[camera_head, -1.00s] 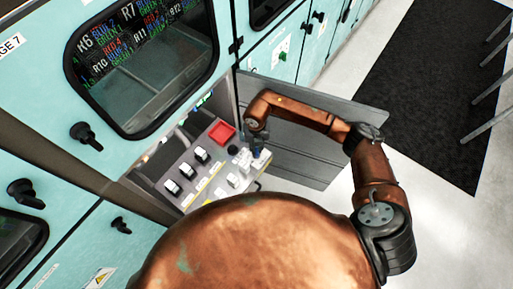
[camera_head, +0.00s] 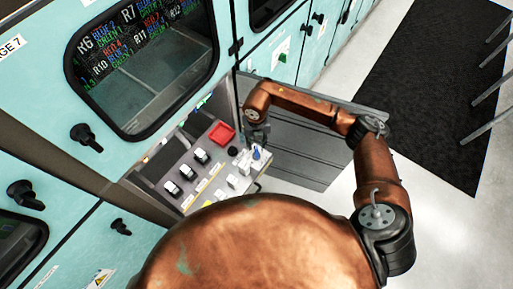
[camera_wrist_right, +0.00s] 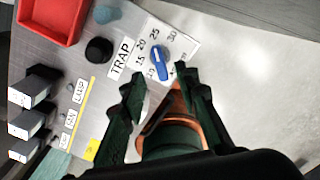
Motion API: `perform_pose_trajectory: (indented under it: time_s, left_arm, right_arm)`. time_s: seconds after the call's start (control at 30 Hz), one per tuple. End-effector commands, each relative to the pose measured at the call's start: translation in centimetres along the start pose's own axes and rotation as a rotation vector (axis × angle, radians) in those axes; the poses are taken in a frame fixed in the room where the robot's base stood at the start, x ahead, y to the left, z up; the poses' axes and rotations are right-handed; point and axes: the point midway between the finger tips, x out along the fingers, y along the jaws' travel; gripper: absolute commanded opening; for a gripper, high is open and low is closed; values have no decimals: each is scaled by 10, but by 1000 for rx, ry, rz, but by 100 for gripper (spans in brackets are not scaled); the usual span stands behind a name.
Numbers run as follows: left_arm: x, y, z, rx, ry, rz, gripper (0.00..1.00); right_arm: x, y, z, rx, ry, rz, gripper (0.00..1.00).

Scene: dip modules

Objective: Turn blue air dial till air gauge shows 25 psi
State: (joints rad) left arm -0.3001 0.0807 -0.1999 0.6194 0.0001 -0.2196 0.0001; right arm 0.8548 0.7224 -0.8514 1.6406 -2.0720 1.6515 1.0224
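The blue air dial (camera_head: 256,153) sits at the right end of a small control panel (camera_head: 196,190), and it also shows in the right wrist view (camera_wrist_right: 158,59). Its face carries a pale line, and numbers from 10 to 30 are printed around it; I cannot tell exactly which number the line marks. My right gripper (camera_head: 257,137) is just above the dial. In the wrist view its fingers (camera_wrist_right: 160,80) are apart with nothing between them, and the dial lies just beyond the tips. I cannot make out an air gauge reading. My left gripper is not in view.
The panel also bears a red tray-like box (camera_head: 222,133), a black knob (camera_wrist_right: 99,50) and several white switches (camera_wrist_right: 30,91). A grey door (camera_head: 310,155) stands open to the right. Teal cabinets (camera_head: 265,60) rise behind.

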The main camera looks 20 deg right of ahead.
Motion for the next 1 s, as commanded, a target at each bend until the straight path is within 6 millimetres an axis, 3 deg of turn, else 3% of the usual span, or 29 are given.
perform_pose_trajectory:
  time_s: [0.1,0.33,1.0]
  left_arm:
    - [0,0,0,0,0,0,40]
    - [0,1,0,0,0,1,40]
    - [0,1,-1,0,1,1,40]
  right_arm:
    - [-26,0,1,-1,-4,0,29]
    - [-57,0,0,0,-1,1,29]
    - [-63,0,0,0,1,0,29]
